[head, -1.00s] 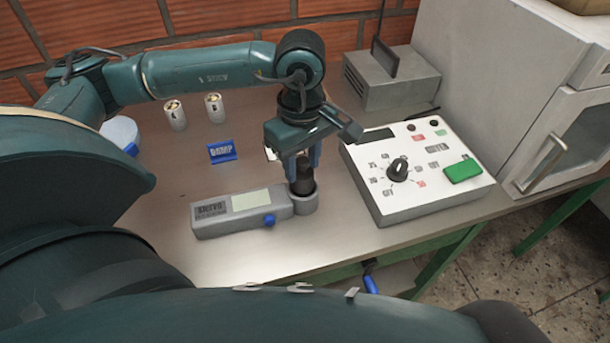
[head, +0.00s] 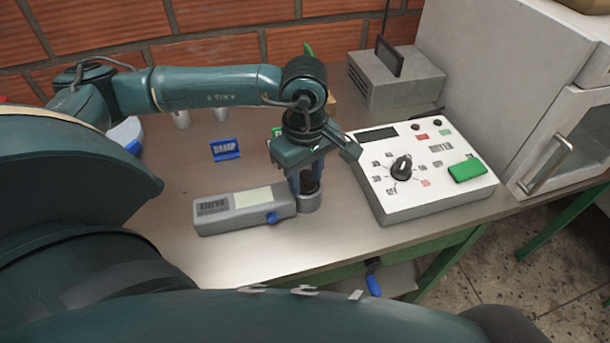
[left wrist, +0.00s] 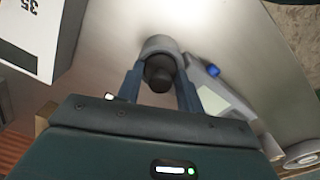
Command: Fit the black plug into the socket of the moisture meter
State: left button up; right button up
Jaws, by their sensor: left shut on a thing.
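The moisture meter (head: 215,212) is a long grey box with a pale screen and a blue knob, lying on the bench. Its round grey socket (head: 308,203) is at its right end. My left gripper (head: 309,184) points down over the socket, shut on the black plug (head: 311,184). The plug's lower end is at the socket's mouth; its depth inside is hidden. In the left wrist view the dark plug (left wrist: 159,74) sits between the blue fingers, with the grey socket rim (left wrist: 160,44) around its far end. My right gripper is not in view.
A white control box (head: 405,205) with a black dial and green block stands right of the socket. A grey vented box (head: 395,80) is at the back. The bench front-left is clear.

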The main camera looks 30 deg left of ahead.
aim_at(306, 174)
pick_arm(q)
jog(key=shift+s+f, duration=0.2)
jog(key=shift+f, duration=0.4)
jog(key=o, duration=1)
jog(key=shift+d+f, duration=0.1)
jog(key=shift+c, duration=0.2)
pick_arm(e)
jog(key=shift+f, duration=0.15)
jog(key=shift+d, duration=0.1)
pick_arm(q)
jog(key=shift+r+p, duration=0.45)
jog(key=shift+p, duration=0.15)
jog(key=r, duration=0.6)
jog(key=shift+w+r, duration=0.15)
jog(key=shift+w, duration=0.05)
notch_tip(306, 174, up, 6)
jog(key=shift+r, duration=0.25)
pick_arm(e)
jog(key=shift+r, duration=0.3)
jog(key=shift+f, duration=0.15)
